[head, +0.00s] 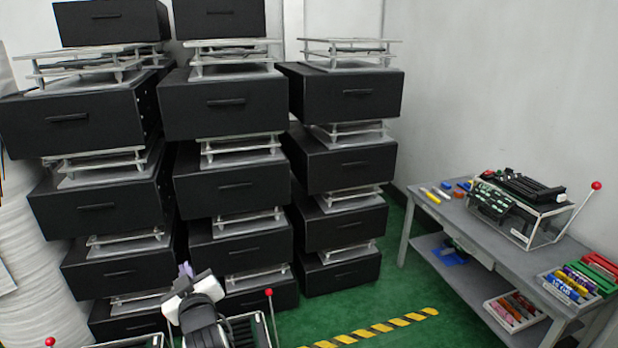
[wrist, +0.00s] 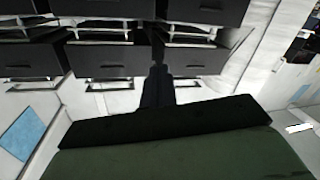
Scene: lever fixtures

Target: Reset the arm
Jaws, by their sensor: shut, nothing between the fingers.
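My arm reaches up from the bottom of the head view, its white and black wrist (head: 195,295) in front of the black drawer stacks. In the wrist view my gripper (wrist: 158,72) points toward the drawers; its narrow dark fingers are together and hold nothing. The gripper touches no lever that I can see. Three red-knobbed levers show in the head view: one (head: 268,293) right of my arm, one (head: 50,342) at the bottom left, and one (head: 596,186) on the fixture on the table at the right.
Tall stacks of black drawer units (head: 225,103) with white racks between them fill the left and middle. A grey table (head: 420,205) at the right carries a machine (head: 518,200) and bins of coloured items. Green floor (head: 385,290) with a yellow-black stripe (head: 375,330) is clear between.

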